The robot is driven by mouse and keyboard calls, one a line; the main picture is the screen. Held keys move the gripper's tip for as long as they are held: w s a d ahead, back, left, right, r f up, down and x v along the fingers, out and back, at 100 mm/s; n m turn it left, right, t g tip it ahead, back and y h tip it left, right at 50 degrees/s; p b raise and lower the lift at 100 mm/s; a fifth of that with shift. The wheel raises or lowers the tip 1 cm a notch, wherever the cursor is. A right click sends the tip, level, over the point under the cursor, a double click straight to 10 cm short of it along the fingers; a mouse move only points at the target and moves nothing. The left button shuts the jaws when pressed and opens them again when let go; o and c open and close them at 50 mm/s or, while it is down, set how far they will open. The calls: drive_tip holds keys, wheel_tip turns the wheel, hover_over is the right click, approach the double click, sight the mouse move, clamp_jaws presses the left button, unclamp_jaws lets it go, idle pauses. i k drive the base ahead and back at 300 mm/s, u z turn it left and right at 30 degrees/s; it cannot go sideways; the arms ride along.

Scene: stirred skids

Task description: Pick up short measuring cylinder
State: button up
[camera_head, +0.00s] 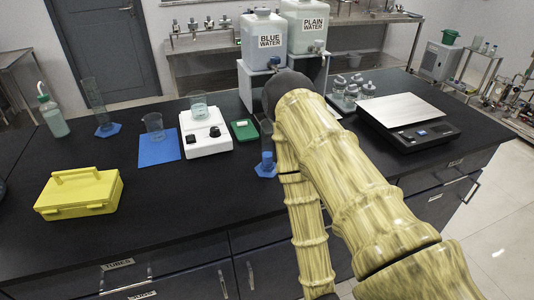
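A short measuring cylinder (267,158) with a blue hexagonal base stands upright near the front middle of the black bench, just left of my arm. My arm's yellow-brown links cover part of its right side. A taller clear measuring cylinder (95,96) on a blue hexagonal base stands at the back left. My arm crosses the middle and right of the view. My gripper does not show, so I cannot see its fingers or whether it holds anything.
A white stirrer (205,135) with a beaker, a green balance-like box (244,130), a blue mat (159,148) and a beaker (153,125) stand left of the cylinder. A yellow case (79,194) is front left. Water containers (264,45) stand behind; a balance (408,120) is right.

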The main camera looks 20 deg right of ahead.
sight(266, 169)
drive_tip(key=u, duration=2.05)
drive_tip(key=k, duration=0.9)
drive_tip(key=z, duration=2.05)
